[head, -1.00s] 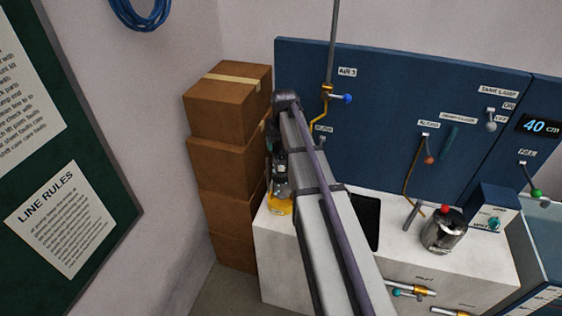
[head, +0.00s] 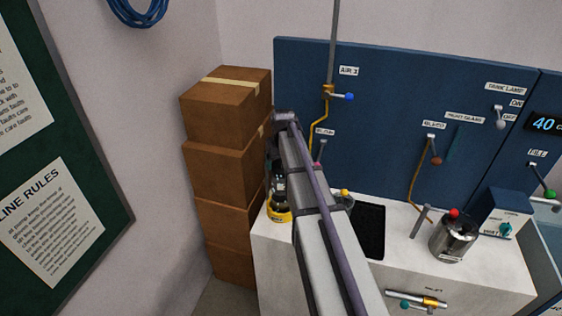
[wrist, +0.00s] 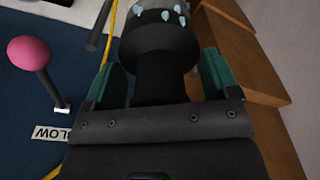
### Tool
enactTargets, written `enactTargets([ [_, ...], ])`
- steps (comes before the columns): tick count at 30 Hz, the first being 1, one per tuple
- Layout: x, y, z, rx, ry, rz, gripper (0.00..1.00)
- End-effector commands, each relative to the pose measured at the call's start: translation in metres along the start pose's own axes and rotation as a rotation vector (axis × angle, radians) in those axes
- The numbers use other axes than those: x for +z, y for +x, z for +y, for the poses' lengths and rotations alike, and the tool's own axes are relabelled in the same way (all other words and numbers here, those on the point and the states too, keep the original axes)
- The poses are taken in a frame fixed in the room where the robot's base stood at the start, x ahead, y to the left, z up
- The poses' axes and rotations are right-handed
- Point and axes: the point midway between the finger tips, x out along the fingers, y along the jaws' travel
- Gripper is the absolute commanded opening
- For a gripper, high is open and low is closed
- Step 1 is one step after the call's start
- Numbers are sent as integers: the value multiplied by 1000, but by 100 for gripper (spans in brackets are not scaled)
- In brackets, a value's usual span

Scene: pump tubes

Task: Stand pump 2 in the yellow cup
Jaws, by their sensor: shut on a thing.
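My gripper (wrist: 163,80) is shut on the black neck of a dark pump (wrist: 160,40), its green fingers on either side. Pale blue drop marks show on the pump's wider part. I can read no number on it. In the head view the dark pump (head: 279,188) is upright at the yellow cup (head: 280,216), on the left end of the white counter. My arm hides part of both, and I cannot tell whether the pump's foot rests on the cup's floor. My gripper (head: 274,160) is just above the cup, partly hidden by the arm.
Stacked cardboard boxes (head: 228,115) stand close on the left. The blue panel (head: 390,90) with levers is behind. A yellow-knobbed item (head: 345,194) stands beside my arm. A black pad (head: 371,232) and a red-knobbed metal pot (head: 454,240) are to the right.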

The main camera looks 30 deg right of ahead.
Motion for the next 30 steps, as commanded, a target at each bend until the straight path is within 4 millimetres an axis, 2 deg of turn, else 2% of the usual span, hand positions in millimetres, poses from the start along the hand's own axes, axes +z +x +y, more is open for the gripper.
enactTargets([
  [2,0,3,0,0,0,1,7],
  [3,0,2,0,0,0,0,84],
  [6,0,2,0,0,0,0,94],
  [9,0,2,0,0,0,0,100],
  [15,0,1,0,0,0,0,100],
  [19,-1,-11,0,0,0,0,100],
  [23,-1,-39,0,0,0,0,100],
  [30,-1,-103,0,0,0,0,100],
])
